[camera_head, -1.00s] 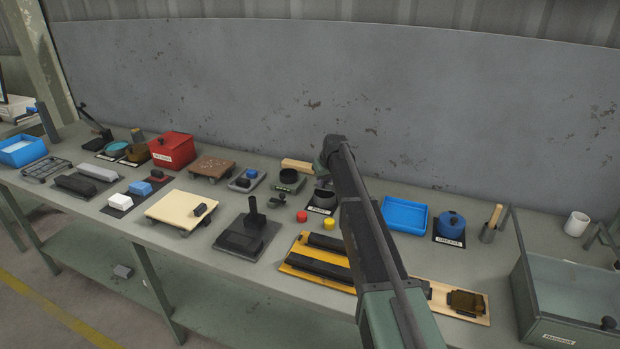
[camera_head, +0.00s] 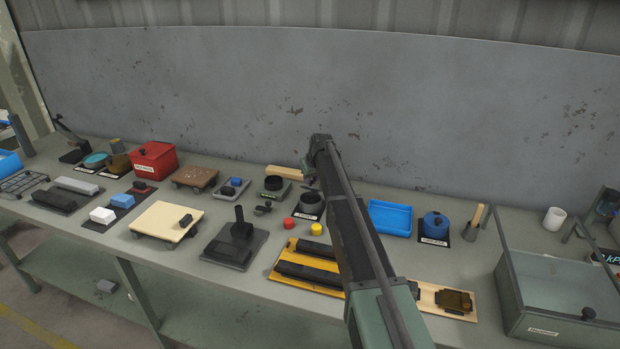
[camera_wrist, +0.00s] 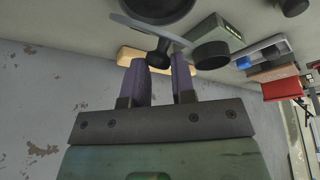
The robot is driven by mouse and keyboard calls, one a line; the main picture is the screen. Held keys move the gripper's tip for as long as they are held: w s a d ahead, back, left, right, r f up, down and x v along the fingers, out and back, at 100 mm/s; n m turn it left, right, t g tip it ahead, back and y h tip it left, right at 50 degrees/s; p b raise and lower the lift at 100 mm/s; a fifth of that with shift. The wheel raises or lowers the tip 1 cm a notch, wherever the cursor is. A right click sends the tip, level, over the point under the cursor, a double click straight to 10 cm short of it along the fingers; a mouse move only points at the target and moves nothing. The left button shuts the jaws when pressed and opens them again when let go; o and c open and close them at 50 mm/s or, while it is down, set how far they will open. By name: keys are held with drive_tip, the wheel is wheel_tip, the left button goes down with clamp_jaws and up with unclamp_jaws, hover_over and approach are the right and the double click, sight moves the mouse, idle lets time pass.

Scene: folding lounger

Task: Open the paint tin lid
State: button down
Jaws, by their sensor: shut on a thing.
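My gripper (camera_wrist: 162,66) has its two dark purple fingers on either side of a black knob (camera_wrist: 158,52) in the wrist view. The knob is on a thin grey disc-shaped lid (camera_wrist: 143,29), seen nearly edge-on and tilted. Beyond the lid is a dark round tin (camera_wrist: 160,5), cut off by the frame edge. In the head view an open dark tin (camera_head: 311,204) stands on a labelled black mat, its label too small to read. The lid is apart from this tin. My arm largely hides the gripper and lid there.
A wooden block (camera_head: 287,172) lies behind the tin. A grey base with a dark ring (camera_head: 274,186) is to its left, and red (camera_head: 290,223) and yellow (camera_head: 316,229) caps are in front. A blue tray (camera_head: 390,217) and blue pot (camera_head: 435,225) stand to the right.

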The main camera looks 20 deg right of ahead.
drive_tip(key=c, duration=1.3)
unclamp_jaws()
drive_tip(key=shift+w+d, duration=0.1)
drive_tip(key=shift+d, duration=0.4)
drive_tip(key=shift+c, duration=0.2)
drive_tip(key=o, duration=0.4)
drive_tip(key=shift+d+f, duration=0.15)
drive_tip(key=shift+d, duration=0.15)
drive_tip(key=shift+a, duration=0.35)
drive_tip(key=p+v, duration=1)
drive_tip(key=shift+r, duration=0.3)
